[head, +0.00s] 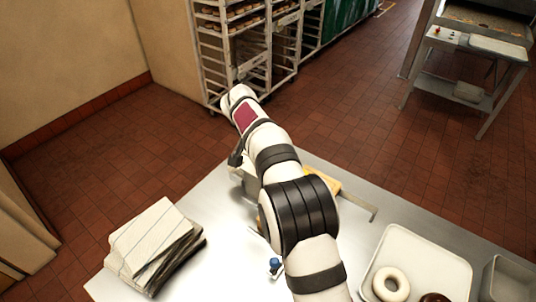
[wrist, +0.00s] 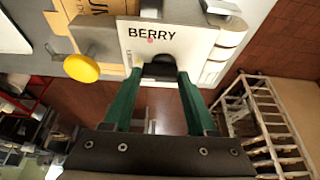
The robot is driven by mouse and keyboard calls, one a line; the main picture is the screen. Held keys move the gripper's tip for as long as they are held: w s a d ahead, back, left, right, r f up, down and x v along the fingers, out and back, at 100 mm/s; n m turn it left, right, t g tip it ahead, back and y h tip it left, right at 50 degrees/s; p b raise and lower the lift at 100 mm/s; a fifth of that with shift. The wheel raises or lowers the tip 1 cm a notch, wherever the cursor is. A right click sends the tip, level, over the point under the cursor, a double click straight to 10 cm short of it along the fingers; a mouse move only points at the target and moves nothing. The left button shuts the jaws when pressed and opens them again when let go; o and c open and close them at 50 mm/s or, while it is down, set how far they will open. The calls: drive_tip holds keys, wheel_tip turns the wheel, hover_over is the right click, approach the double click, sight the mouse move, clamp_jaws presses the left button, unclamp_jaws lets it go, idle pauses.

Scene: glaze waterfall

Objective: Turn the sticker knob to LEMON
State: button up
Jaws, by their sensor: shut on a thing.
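In the wrist view, a pale machine panel (wrist: 195,38) carries the word BERRY, with a small pink dot just under it and a small yellowish dot lower left. A dark knob (wrist: 160,69) is on this panel below the word. My gripper (wrist: 161,76) has its two green fingers on either side of the knob and is shut on it. The knob's pointer is hidden or too dark to read, and I see no LEMON label. In the head view, my arm hides the gripper and most of the machine.
A round yellow piece (wrist: 82,68) sticks out left of the panel. On the steel table (head: 215,215) are a stack of pale boards (head: 150,243), a small blue-topped item (head: 274,264) and a white tray (head: 428,252) with doughnuts. A rack (head: 215,50) stands beyond the table.

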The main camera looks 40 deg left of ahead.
drive_tip(key=o, duration=1.4)
drive_tip(key=shift+c, duration=0.2)
drive_tip(key=v, duration=1.6)
drive_tip(key=shift+w, duration=0.15)
